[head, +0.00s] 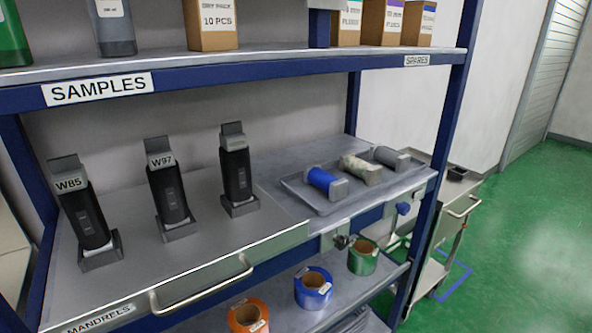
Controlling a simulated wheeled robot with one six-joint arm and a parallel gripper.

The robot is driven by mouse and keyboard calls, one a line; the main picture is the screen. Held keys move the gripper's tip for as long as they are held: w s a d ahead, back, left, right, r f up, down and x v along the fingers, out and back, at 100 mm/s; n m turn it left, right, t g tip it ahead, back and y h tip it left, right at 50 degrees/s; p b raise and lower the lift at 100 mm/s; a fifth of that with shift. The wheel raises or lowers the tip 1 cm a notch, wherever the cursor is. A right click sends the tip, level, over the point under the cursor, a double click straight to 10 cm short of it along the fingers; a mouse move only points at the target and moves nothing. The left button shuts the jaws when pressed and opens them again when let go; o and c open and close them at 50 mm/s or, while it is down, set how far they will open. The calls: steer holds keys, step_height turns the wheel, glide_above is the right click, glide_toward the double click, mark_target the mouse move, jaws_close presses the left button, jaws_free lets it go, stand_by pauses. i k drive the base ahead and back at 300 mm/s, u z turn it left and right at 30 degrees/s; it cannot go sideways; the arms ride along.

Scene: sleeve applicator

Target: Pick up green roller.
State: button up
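In the head view, a tray (318,204) on the right of the middle shelf holds three rollers side by side. One is blue (321,179), one is mottled pale green and cream (354,165), and one is grey (386,156). Each has a grey block at its near end. No plain green roller shows in the tray. A green ring-shaped roll (363,258) with a tan core stands on the lower shelf, right of a blue roll (313,287) and an orange roll (248,317). My gripper does not show.
Black mandrels (167,192) stand upright on the left of the middle shelf, above a drawer handle (201,286). Boxes (210,25) and bottles line the upper shelf. A blue post (441,140) edges the rack. A cart (452,230) stands right; green floor beyond is clear.

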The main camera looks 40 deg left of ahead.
mark_target(364, 170)
steer(key=u, duration=1.15)
